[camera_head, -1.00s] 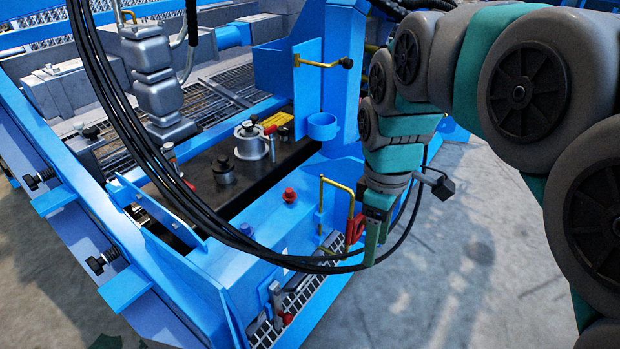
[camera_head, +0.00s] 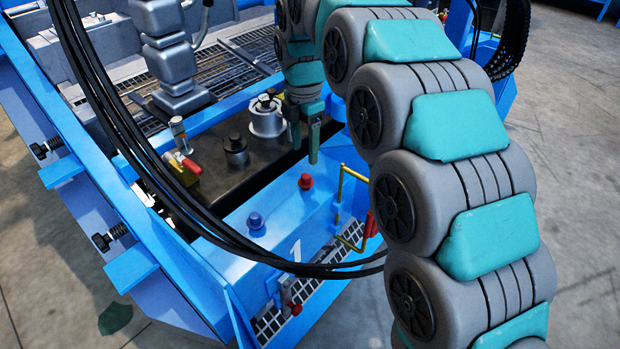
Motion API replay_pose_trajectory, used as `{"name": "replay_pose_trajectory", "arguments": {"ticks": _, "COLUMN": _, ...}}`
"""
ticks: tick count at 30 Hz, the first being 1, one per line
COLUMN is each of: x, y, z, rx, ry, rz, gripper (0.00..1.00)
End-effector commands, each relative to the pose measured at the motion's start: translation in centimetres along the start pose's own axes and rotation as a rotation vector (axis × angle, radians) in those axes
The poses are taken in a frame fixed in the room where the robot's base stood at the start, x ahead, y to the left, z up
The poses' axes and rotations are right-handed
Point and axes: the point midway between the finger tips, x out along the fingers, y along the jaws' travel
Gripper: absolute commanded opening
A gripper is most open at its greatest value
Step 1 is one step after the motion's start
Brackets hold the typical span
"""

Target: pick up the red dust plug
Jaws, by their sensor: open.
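The red dust plug (camera_head: 306,182) sits on the blue front ledge (camera_head: 285,215) of the machine, upright as far as I can see. A similar blue plug (camera_head: 256,220) is to its lower left. My gripper (camera_head: 306,149) points down with its jaws open and empty. In the picture its fingertips are just above the red plug, beside the dark tray; I cannot tell the exact height or depth gap. Nothing hides the red plug.
A black tray (camera_head: 205,200) behind the ledge holds metal cylinders and a red-handled tool (camera_head: 183,165). A yellow bent rod (camera_head: 340,190) and a red handle (camera_head: 371,224) stand right of the plug. Black cables (camera_head: 150,180) arc across the left and front.

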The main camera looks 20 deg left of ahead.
Motion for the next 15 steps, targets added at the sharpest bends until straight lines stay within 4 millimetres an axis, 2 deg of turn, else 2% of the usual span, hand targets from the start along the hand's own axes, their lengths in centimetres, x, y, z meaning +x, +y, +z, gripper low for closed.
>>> {"name": "replay_pose_trajectory", "arguments": {"ticks": 11, "x": 2.9, "y": -0.4, "z": -0.1, "rx": 0.002, "ry": 0.003, "rz": -0.004, "gripper": 0.61}}
{"name": "replay_pose_trajectory", "arguments": {"ticks": 15, "x": 4.5, "y": -0.7, "z": -0.1, "rx": 0.003, "ry": 0.003, "rz": -0.003, "gripper": 0.61}}
